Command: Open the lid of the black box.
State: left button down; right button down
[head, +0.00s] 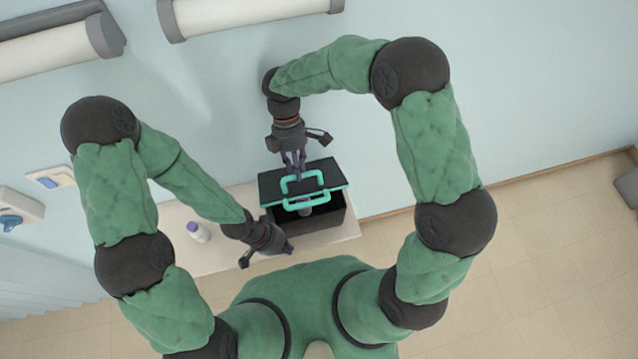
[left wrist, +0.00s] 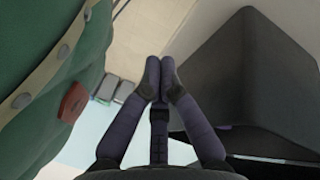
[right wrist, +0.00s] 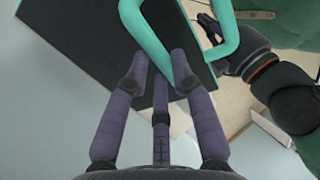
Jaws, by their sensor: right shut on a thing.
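The black box (head: 325,221) stands on the pale table. Its black lid (head: 334,170) is tilted up, and the dark inside shows below it. A teal handle (head: 302,178) is on the lid, and a second teal bar crosses in front of the opening. My right gripper (head: 297,170) is above the lid; in the right wrist view its fingers (right wrist: 160,65) are shut on the teal handle (right wrist: 160,40). My left gripper (head: 288,248) is low beside the box's front left corner. Its fingertips (left wrist: 159,68) are together with nothing between them, next to the dark box wall (left wrist: 240,70).
A white bottle with a purple cap (head: 198,232) stands on the table (head: 215,262) left of the box. A pale object (head: 305,209) shows partly inside the box. The wall (head: 215,110) is close behind. Tiled floor (head: 540,240) is open to the right.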

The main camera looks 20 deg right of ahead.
pick_arm(q)
jog(key=s+d+r+m+g+y, duration=0.1)
jog(key=s+d+r+m+y, duration=0.1)
jog(key=s+r+m, duration=0.3)
pick_arm(e)
jog(key=shift+w+f, duration=0.15)
jog(key=shift+w, duration=0.2)
pick_arm(q)
jog(key=m+t+y, duration=0.3)
jog(key=m+t, duration=0.7)
jog(key=m, duration=1.3)
send_near(320, 191)
jog(key=x, duration=0.5)
jog(key=w+r+x, duration=0.1)
jog(key=x, duration=0.2)
jog(key=shift+w, duration=0.1)
jog(key=shift+w+r, duration=0.6)
jog(key=shift+w, duration=0.25)
